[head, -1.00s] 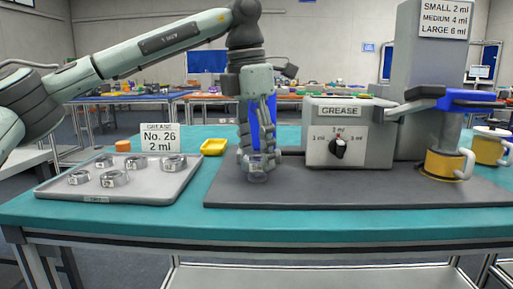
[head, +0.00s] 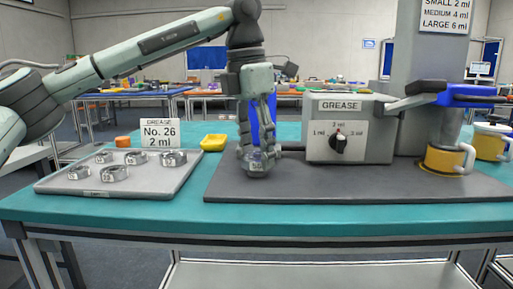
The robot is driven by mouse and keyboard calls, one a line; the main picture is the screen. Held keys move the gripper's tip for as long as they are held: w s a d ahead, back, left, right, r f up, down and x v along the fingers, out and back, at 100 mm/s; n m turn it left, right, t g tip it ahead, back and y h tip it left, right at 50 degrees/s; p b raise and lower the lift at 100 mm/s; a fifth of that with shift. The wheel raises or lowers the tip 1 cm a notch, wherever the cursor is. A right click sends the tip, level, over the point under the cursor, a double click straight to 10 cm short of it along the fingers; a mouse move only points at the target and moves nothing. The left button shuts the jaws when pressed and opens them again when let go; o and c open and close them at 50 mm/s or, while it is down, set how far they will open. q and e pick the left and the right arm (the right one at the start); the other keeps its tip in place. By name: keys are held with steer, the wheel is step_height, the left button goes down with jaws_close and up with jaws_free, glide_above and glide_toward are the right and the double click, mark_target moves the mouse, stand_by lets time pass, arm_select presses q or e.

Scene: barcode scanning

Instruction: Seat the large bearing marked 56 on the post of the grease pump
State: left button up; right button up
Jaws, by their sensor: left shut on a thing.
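My left gripper (head: 257,158) points down at the left end of the grease pump (head: 350,152), in front of the blue upright part. It is shut on a small metallic ring, seemingly a bearing (head: 258,165), just above or at the post area. The fingers cover most of the ring and the post, so I cannot tell whether the ring is around the post. No number on the held ring is readable. Several metal bearings (head: 114,174) lie on the grey tray (head: 140,188) at the left. My right gripper is not in view.
A yellow dish (head: 214,142) and an orange object (head: 122,142) are nearby. The pump's dial (head: 338,144) faces me. The dark mat's front (head: 330,190) is clear.

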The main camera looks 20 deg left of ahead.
arm_select(q)
steer(key=shift+f, duration=0.3)
steer(key=o, duration=1.5)
steer(key=shift+c, duration=0.2)
steer(key=o, duration=0.3)
